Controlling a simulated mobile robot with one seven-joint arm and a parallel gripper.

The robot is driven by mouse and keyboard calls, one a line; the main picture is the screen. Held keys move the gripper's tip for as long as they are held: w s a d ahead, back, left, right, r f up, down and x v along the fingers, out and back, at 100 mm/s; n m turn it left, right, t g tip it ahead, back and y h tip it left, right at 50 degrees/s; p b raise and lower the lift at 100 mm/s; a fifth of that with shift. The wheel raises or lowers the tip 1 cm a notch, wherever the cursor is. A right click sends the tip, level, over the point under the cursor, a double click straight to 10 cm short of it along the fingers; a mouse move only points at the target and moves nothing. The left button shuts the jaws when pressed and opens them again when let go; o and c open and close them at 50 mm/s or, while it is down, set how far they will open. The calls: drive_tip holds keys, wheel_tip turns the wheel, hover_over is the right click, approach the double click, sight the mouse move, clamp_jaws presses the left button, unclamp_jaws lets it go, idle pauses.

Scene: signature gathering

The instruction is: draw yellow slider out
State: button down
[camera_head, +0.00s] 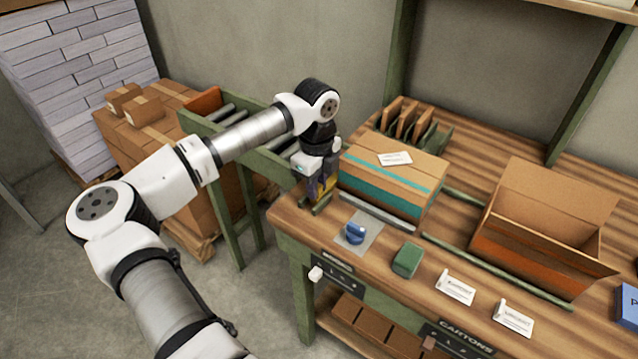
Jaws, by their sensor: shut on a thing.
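My gripper (318,193) points down at the left end of the workbench, just left of the teal-banded carton. It is shut on a small yellow piece, the yellow slider (324,184), which is mostly hidden between and behind the fingers. A short dark green rail (322,205) lies on the bench top right below the fingertips. I cannot tell how far the slider stands along its rail.
The closed carton (390,181) stands close to my gripper's right. A blue knob (355,233) and a green block (407,260) sit in front. An open carton (540,228) is farther right. A green-framed roller conveyor (247,150) is behind my arm.

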drive_tip(key=s+a+b, duration=0.2)
drive_tip(key=s, duration=0.1)
drive_tip(key=shift+a+f+b, duration=0.2)
drive_tip(key=shift+a+b, duration=0.05)
drive_tip(key=shift+b, duration=0.1)
drive_tip(key=shift+s+a+r, duration=0.1)
drive_tip(key=shift+s+r, duration=0.05)
drive_tip(key=shift+s, duration=0.2)
drive_tip(key=c, duration=1.3)
unclamp_jaws()
drive_tip(key=shift+s+a, duration=0.15)
drive_tip(key=shift+r, duration=0.15)
drive_tip(key=shift+r, duration=0.35)
wheel_tip(320, 180, up, 13)
drive_tip(key=b, duration=0.2)
drive_tip(key=shift+b, duration=0.3)
